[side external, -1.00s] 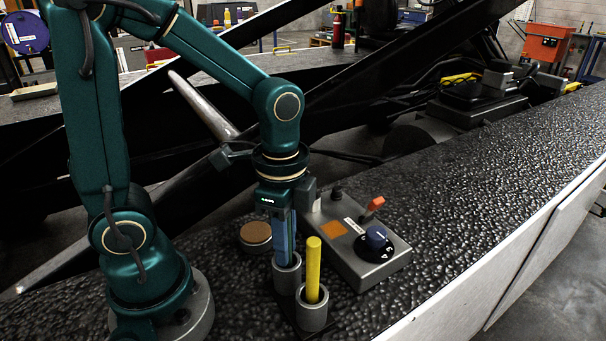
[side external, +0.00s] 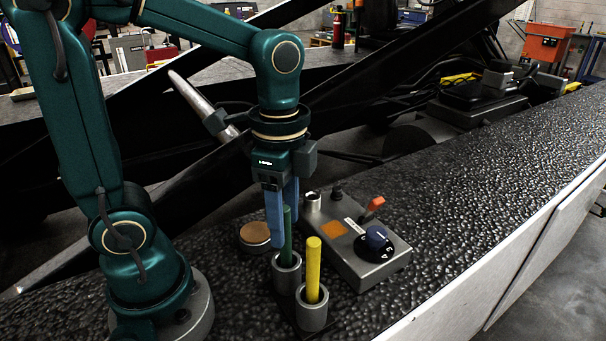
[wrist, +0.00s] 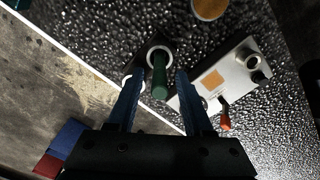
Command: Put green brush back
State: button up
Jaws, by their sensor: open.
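The green brush (side external: 287,236) stands upright in the rear grey cup (side external: 287,273) of a two-cup holder. In the wrist view the green brush (wrist: 159,78) rises from its cup between my fingers, apart from both. My gripper (side external: 283,240) is open around the upper part of the brush, its blue fingers pointing down. It also shows open in the wrist view (wrist: 157,100). A yellow brush (side external: 313,270) stands in the front cup (side external: 313,311).
A grey control box (side external: 352,250) with a dark blue knob (side external: 377,238), an orange-red lever (side external: 374,204) and an orange square stands right of the holder. A round brown-topped disc (side external: 255,235) lies behind left. The black textured surface is clear farther right.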

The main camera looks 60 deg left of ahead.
notch_tip(320, 180, up, 6)
jog(key=shift+r, duration=0.2)
jog(key=shift+s+r, duration=0.1)
jog(key=shift+r, duration=0.2)
jog(key=shift+s+n+t, duration=0.2)
jog(key=shift+n+t, duration=0.1)
jog(key=shift+n, duration=0.2)
jog(key=s+f+n+t, duration=0.1)
jog(key=n, duration=0.2)
jog(key=f+n+t, duration=0.1)
jog(key=n+t, duration=0.1)
jog(key=n, duration=0.1)
jog(key=s+f+n+t, duration=0.1)
jog(key=f+n+t, duration=0.1)
jog(key=n, duration=0.1)
jog(key=shift+s+a, duration=0.15)
jog(key=shift+s, duration=0.15)
jog(key=shift+r, duration=0.1)
